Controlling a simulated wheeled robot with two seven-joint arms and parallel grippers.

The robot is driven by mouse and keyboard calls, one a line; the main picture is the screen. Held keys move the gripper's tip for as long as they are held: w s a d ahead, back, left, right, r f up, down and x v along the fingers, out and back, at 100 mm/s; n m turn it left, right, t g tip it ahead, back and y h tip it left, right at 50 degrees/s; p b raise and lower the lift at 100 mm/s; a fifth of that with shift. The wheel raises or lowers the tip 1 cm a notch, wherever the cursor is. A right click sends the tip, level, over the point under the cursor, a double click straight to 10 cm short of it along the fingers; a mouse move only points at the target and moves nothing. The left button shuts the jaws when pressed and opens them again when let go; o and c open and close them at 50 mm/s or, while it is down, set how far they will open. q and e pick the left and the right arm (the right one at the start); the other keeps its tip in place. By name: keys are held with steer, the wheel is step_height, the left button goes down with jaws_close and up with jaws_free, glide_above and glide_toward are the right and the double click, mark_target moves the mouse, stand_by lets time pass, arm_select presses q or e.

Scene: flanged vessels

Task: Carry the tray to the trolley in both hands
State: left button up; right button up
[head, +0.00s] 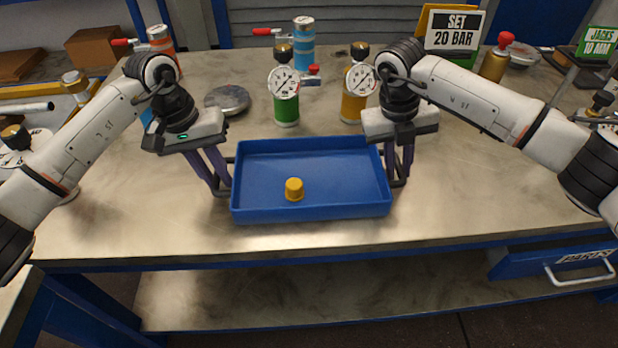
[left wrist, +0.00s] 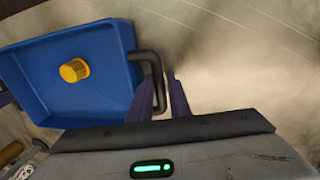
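The blue tray (head: 262,215) is level over the near middle of the bench; I cannot tell whether it touches the top. A yellow knurled cap (head: 294,189) stands inside it and also shows in the left wrist view (left wrist: 74,70). My left gripper (head: 222,186) has its purple fingers on either side of the tray's left dark handle (left wrist: 149,56), closed around the bar. My right gripper (head: 398,180) has its fingers at the right handle (head: 404,183), closed about it in the same way. I cannot make out a trolley for certain.
A green gauge vessel (head: 286,109) and a yellow one (head: 352,108) stand behind the tray, with a grey disc (head: 228,99) to their left. A "SET 20 BAR" sign (head: 455,30) is behind. A drawer (head: 550,262) is at lower right. A pale-topped blue frame (head: 18,290) is at lower left.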

arm_select(q)
jaws_close()
arm_select(e)
jaws_close()
arm_select(q)
steer(key=shift+r, duration=0.1)
arm_select(e)
steer(key=shift+r, duration=0.1)
